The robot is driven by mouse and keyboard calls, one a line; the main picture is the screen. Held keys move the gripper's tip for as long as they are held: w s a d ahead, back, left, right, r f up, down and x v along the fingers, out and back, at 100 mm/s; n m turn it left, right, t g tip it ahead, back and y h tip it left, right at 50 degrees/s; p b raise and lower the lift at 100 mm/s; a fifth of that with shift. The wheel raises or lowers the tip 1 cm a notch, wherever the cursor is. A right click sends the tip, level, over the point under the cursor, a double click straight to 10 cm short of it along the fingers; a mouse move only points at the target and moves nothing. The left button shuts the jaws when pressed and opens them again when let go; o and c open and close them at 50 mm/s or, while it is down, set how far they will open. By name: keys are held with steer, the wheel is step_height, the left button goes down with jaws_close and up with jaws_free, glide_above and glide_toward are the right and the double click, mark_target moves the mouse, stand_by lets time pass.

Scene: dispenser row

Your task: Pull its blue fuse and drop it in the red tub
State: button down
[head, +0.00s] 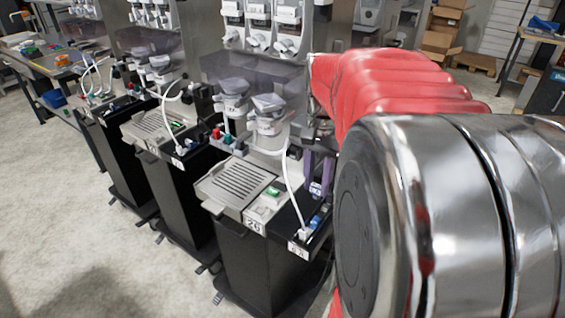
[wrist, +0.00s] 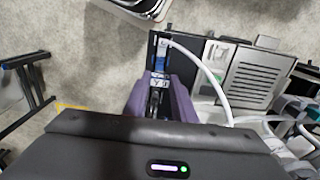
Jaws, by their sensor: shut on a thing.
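My gripper (head: 317,180) shows in the head view as two purple fingers over the black side panel of the nearest dispenser (head: 262,185). It is shut on a small blue and white piece, the blue fuse (head: 316,189), at its fingertips. In the wrist view my gripper (wrist: 157,88) points at the black panel, with the fuse (wrist: 158,79) between the fingers. More blue parts sit on the panel (head: 315,221) just below the fingertips. I cannot tell whether the fuse is fully clear of its seat. I see no red tub in either view.
A white hose (head: 292,190) curves down to the panel beside the fingers. A grated drip tray (head: 238,181) and a green switch (head: 272,191) lie to the left. More dispensers (head: 160,125) stand in a row beyond. Bare floor (wrist: 70,75) lies left in the wrist view.

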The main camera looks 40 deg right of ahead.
mark_target(318, 186)
steer(key=shift+r, duration=0.25)
stand_by(0.5)
steer(key=shift+r, duration=1.45)
steer(key=shift+s, duration=0.1)
